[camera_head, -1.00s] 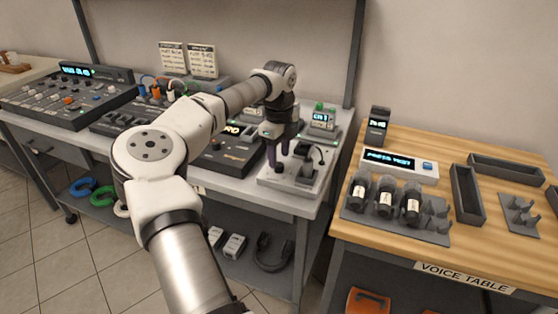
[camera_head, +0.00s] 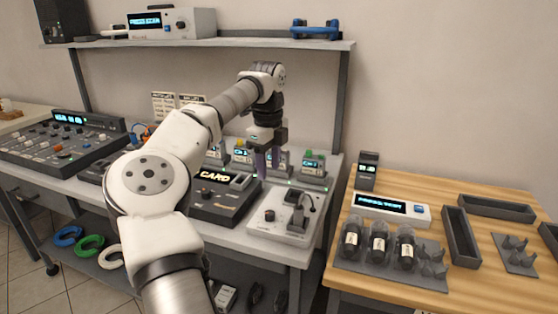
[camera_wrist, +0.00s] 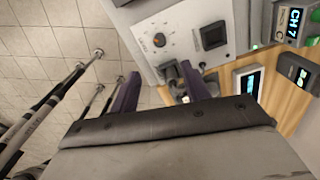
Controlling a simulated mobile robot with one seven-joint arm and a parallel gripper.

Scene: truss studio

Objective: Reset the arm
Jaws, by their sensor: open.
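My arm reaches forward over the grey bench, elbow at the left and wrist high, with my gripper (camera_head: 267,165) pointing down. In the head view it hangs above the bench, behind the white panel device (camera_head: 285,214). In the wrist view the two purple fingers of my gripper (camera_wrist: 160,86) stand wide apart with nothing between them. Past them show the white panel (camera_wrist: 195,45) with an orange knob and the tiled floor. The fingers seem clear of the panel.
The black CARD device (camera_head: 222,200) and several small display units stand near my gripper. A mixer (camera_head: 60,145) is at the left, and a shelf (camera_head: 220,43) hangs above.

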